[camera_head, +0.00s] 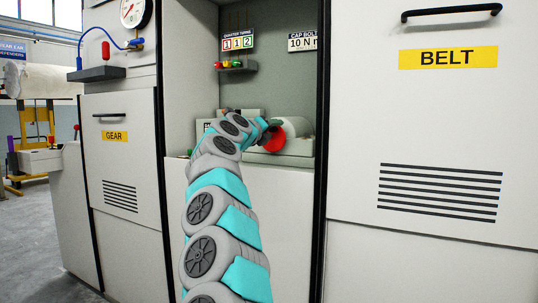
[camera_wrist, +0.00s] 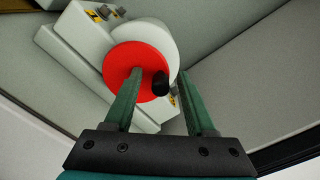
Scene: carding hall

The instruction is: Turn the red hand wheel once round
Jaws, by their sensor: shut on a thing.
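The red hand wheel (camera_head: 277,140) is a disc on the front of a pale rounded housing (camera_head: 295,143), inside the open bay of the machine. In the wrist view the red wheel (camera_wrist: 128,66) shows its face, with a black handle knob (camera_wrist: 161,84) near its rim at the lower right. My gripper (camera_wrist: 161,76) reaches over the wheel, with its two green fingers on either side of the black knob, shut on it. In the head view my gripper (camera_head: 270,125) is at the wheel's upper left, and my arm hides part of the housing and bay.
Cabinet doors marked GEAR (camera_head: 114,135) and BELT (camera_head: 449,57) flank the bay. A small shelf (camera_head: 236,69) with coloured pieces hangs above, under a quarter-turns sign (camera_head: 238,42). A gauge (camera_head: 135,12) is at upper left. Floor is free at the lower left.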

